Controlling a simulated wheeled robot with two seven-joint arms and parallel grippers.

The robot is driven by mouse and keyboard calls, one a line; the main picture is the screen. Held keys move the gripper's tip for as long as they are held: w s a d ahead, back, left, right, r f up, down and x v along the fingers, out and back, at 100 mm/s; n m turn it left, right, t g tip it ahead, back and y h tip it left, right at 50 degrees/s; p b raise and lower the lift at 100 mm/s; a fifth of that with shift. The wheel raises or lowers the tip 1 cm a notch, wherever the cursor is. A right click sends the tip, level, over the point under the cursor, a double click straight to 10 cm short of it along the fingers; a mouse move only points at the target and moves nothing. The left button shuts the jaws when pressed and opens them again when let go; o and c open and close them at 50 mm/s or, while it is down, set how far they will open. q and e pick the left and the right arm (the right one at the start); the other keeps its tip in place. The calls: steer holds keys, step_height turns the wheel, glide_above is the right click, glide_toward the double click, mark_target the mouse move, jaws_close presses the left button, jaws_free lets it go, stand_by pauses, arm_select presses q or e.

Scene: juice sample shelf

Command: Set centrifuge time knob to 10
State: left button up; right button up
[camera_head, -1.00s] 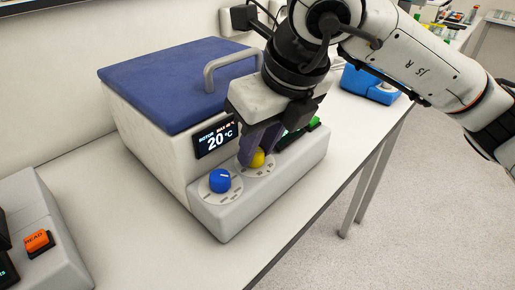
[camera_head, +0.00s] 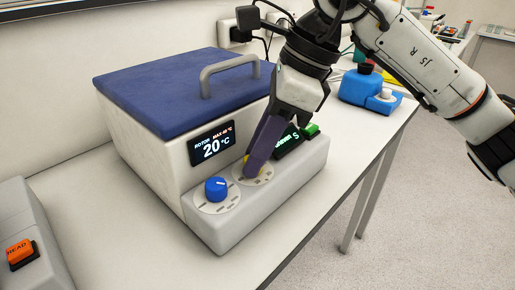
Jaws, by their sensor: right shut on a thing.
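The centrifuge (camera_head: 150,140) stands on the bench, a white box with a closed blue lid and a sloped grey front panel. Its rotor display (camera_head: 211,146) reads 20 °C. On the panel are a blue knob (camera_head: 216,188) at the left and a yellow knob (camera_head: 247,160) to its right, each on a round dial. My right gripper (camera_head: 254,166) points down and is shut on the yellow knob. Its purple fingers hide most of that knob and part of its dial (camera_head: 266,178). The second display (camera_head: 287,143) is partly covered. My left gripper is not in view.
A green button (camera_head: 311,130) sits at the panel's right end. A blue device (camera_head: 368,92) stands at the back right. A grey unit with an orange READ button (camera_head: 20,253) is at the lower left. The bench (camera_head: 130,235) is bare in front of the centrifuge.

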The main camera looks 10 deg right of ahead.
steer(key=shift+w+n, duration=0.1)
steer(key=shift+n, duration=0.4)
steer(key=shift+g, duration=0.3)
steer(key=o, duration=1)
steer(key=p+v, duration=0.1)
steer(key=v, duration=0.9)
steer(key=shift+r, duration=0.2)
